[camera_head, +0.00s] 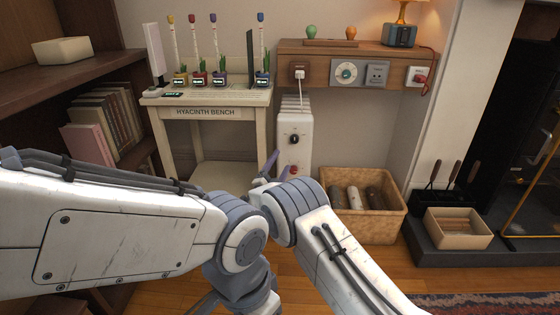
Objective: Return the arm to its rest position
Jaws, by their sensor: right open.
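My right gripper (275,169) shows in the head view just beyond the pale joints of my arm. Its grey fingers stand apart, open, with nothing seen between them. They overlap the lower part of a white heater-like unit (294,125) in the picture; I cannot tell the gap in depth. A large white arm link of mine fills the lower left, and another runs off at the bottom right. My left gripper cannot be made out.
A cream bench (207,98) labelled "HYACINTH BENCH" holds several potted bulbs. A wicker basket (378,233) with rolled items stands right of the heater. A wooden shelf (372,56) has sockets on its front. A bookcase (55,85) stands left; wooden floor shows at the bottom.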

